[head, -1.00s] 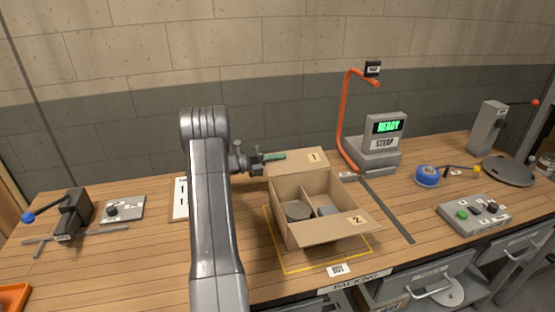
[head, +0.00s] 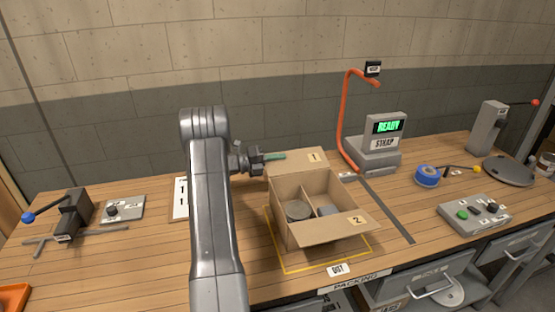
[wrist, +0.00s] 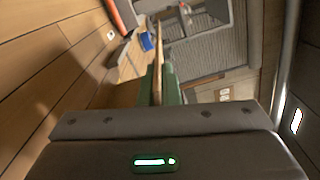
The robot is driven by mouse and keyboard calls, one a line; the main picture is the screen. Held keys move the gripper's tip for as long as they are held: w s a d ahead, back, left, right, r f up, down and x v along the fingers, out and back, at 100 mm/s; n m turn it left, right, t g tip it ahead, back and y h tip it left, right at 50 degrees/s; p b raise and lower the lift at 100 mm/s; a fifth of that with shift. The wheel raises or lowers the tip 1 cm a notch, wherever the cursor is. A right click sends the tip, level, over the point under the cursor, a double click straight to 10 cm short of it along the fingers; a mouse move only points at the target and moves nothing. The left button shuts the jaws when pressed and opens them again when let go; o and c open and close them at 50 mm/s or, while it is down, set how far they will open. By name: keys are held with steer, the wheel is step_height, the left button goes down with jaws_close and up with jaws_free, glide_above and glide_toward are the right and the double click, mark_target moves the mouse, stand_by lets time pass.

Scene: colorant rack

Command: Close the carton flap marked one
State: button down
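The open brown carton (head: 310,235) stands on the bench inside a yellow outline. Flap one (head: 303,161), marked 1, is folded outward at the back of the carton. Flap two (head: 340,228), marked 2, is folded outward at the front. My gripper (head: 272,156) is at the left edge of flap one, with a green fingertip showing over it. In the wrist view the green fingers (wrist: 160,88) are close together, with the thin tan edge of flap one (wrist: 158,70) between them. My arm hides the bench left of the carton.
Inside the carton are a round grey item (head: 298,210) and a grey block (head: 327,210), split by a divider. The strap machine (head: 375,150) with its orange arm (head: 341,120) stands behind right. A blue tape roll (head: 427,176) and button box (head: 475,213) are further right.

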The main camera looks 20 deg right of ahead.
stand_by(0.4)
steer(key=r+m+b, duration=0.1)
steer(key=m, duration=0.1)
steer(key=s+r+m+b, duration=0.1)
steer(key=m, duration=0.1)
steer(key=shift+r, duration=0.1)
steer(key=s+m+b, duration=0.1)
steer(key=m, duration=0.1)
steer(key=r+m+b, duration=0.1)
steer(key=shift+s+a+r+m+b, duration=0.1)
steer(key=shift+s+r+m+b, duration=0.2)
steer(key=shift+s+m+b, duration=0.1)
steer(key=s+m+b, duration=0.1)
steer(key=s+r+m+b, duration=0.1)
steer(key=m+b, duration=0.1)
steer(key=shift+m, duration=0.3)
steer(key=s+m+b, duration=0.1)
steer(key=b, duration=0.1)
steer(key=s+m+b, duration=0.1)
steer(key=m, duration=0.1)
steer(key=shift+s+a+r+m+b, duration=0.1)
steer(key=shift+s+r+m+b, duration=0.1)
steer(key=shift+m+b, duration=0.15)
steer(key=s+f+m+b, duration=0.5)
steer(key=m+b, duration=1.1)
steer(key=b, duration=0.7)
steer(key=shift+s+a, duration=0.2)
steer(key=shift+s, duration=0.95)
steer(key=shift+f+m, duration=0.1)
steer(key=shift+m, duration=0.15)
